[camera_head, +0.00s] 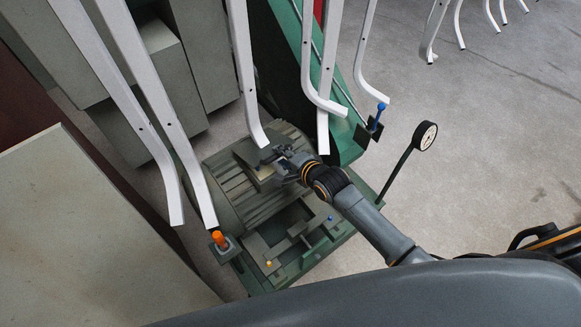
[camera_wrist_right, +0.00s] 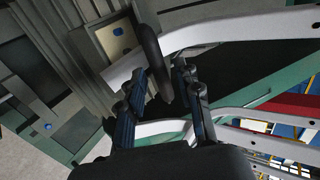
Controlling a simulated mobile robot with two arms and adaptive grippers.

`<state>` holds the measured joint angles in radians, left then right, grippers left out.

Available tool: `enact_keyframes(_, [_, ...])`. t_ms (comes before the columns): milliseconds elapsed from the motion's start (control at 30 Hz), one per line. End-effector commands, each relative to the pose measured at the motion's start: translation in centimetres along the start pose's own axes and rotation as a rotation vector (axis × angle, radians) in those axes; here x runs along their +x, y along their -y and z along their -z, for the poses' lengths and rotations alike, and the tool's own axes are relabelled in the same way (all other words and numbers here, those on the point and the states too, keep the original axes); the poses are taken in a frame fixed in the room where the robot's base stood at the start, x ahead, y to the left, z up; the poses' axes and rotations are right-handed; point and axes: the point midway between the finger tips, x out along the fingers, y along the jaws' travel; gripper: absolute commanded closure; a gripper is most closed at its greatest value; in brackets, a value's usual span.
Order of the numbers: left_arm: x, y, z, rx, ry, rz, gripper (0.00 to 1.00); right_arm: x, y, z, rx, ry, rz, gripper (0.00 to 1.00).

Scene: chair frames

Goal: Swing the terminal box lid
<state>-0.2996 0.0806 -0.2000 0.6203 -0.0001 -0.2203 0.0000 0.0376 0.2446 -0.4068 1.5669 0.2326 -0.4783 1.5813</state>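The terminal box (camera_head: 262,172) sits on top of a ribbed grey-green motor (camera_head: 238,196). In the right wrist view a tan panel with a blue spot (camera_wrist_right: 118,34) looks like part of this box. My right gripper (camera_head: 272,153) reaches over the box from the right. In the right wrist view a dark curved bar, perhaps the lid's handle, passes between the fingers (camera_wrist_right: 163,72). The fingers stand apart on either side of it, and I cannot tell whether either touches it. The lid's outline is unclear in the head view. My left gripper is not in view.
White bent chair frames (camera_head: 243,70) hang close around the motor and gripper. An orange knob (camera_head: 219,240) stands at the front left, a round gauge (camera_head: 425,135) on a post at right. A pale table (camera_head: 80,225) fills the left. Open floor lies right.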

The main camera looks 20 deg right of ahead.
Motion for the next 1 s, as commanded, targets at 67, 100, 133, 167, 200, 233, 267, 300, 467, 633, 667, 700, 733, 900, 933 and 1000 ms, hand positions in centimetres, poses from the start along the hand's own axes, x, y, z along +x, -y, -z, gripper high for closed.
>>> enact_keyframes(67, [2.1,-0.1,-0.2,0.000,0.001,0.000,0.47,1.5,-0.5,0.1,-0.004,-0.001,0.004,0.66])
enact_keyframes(100, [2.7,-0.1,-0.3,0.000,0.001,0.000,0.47,1.9,-0.5,0.1,-0.004,-0.001,0.003,0.66])
enact_keyframes(133, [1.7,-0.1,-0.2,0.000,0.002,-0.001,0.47,1.4,-0.1,0.1,-0.002,-0.001,0.000,0.72])
enact_keyframes(167, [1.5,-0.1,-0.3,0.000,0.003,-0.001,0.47,1.3,0.0,0.0,-0.002,-0.001,-0.001,0.78])
enact_keyframes(200, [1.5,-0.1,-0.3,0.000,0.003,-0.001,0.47,1.2,0.0,0.1,-0.001,-0.001,-0.001,0.86])
enact_keyframes(233, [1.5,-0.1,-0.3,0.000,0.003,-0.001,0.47,1.2,0.0,0.1,-0.001,-0.001,0.000,0.93])
enact_keyframes(267, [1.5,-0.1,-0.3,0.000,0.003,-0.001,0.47,1.2,0.1,0.1,-0.001,-0.001,0.000,0.99])
enact_keyframes(300, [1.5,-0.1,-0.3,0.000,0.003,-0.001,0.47,1.2,0.1,0.1,-0.001,-0.001,0.000,1.00])
enact_keyframes(467, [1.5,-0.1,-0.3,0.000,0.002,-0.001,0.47,1.2,0.0,0.1,-0.001,-0.001,0.001,1.00])
enact_keyframes(633, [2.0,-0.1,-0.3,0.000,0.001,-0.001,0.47,1.4,-1.0,0.1,0.000,-0.001,0.000,1.00])
enact_keyframes(667, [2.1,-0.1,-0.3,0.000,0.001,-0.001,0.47,1.5,-1.4,0.0,0.000,-0.001,-0.001,1.00])
enact_keyframes(700, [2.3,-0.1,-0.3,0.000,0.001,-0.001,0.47,1.5,-1.9,0.0,0.000,0.000,-0.002,1.00])
enact_keyframes(733, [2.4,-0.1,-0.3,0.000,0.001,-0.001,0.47,1.6,-2.3,0.0,0.001,0.000,-0.003,1.00])
enact_keyframes(900, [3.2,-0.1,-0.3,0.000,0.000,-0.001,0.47,1.9,-4.2,0.0,0.000,0.000,-0.004,1.00])
enact_keyframes(933, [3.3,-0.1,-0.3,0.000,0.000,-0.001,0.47,1.9,-4.5,0.0,0.000,0.000,-0.003,1.00])
enact_keyframes(1000, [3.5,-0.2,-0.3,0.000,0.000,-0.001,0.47,2.0,-5.0,0.0,0.000,0.000,-0.002,1.00])
